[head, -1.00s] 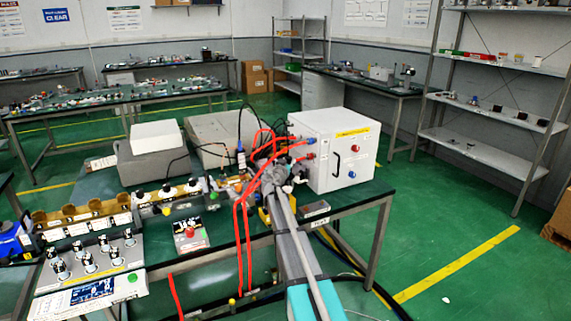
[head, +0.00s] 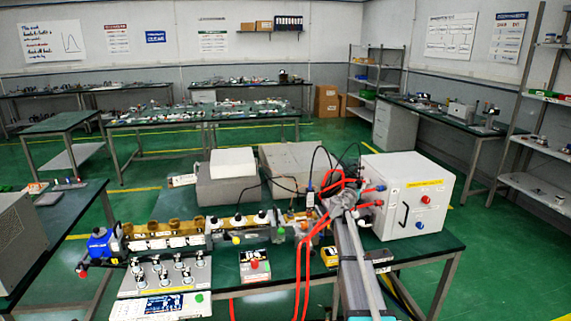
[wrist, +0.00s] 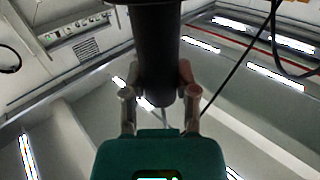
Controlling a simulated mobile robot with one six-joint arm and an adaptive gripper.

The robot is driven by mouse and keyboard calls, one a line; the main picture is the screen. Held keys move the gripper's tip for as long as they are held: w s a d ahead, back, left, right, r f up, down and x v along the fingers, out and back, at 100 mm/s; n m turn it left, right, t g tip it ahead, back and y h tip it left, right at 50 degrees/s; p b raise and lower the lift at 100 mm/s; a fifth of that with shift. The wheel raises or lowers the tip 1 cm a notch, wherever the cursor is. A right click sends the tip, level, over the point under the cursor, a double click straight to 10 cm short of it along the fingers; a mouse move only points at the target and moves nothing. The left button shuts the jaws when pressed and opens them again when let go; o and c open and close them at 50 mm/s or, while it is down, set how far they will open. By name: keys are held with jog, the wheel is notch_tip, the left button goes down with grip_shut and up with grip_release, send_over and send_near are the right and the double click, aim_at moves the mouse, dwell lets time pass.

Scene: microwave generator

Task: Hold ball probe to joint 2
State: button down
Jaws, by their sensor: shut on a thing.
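In the wrist view my gripper (wrist: 157,88) has its fingers on both sides of a dark cylinder (wrist: 158,45), which looks like the ball probe's handle. Its tip is out of sight. In the head view my arm reaches over the bench to the right end of the waveguide line, and my fingers are hard to make out there. The waveguide line (head: 200,231) has brass and dark sections. I cannot tell which joint is joint 2, or whether the probe touches one.
A white generator box (head: 408,195) stands right of my arm, with red hoses (head: 306,255) looping close to it. Grey boxes (head: 228,185) stand behind the line. A knob panel (head: 165,275) and a red-button box (head: 254,266) sit in front.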

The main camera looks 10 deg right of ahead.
notch_tip(320, 180, up, 13)
jog(key=p, duration=1.2)
jog(key=shift+d+r, duration=0.1)
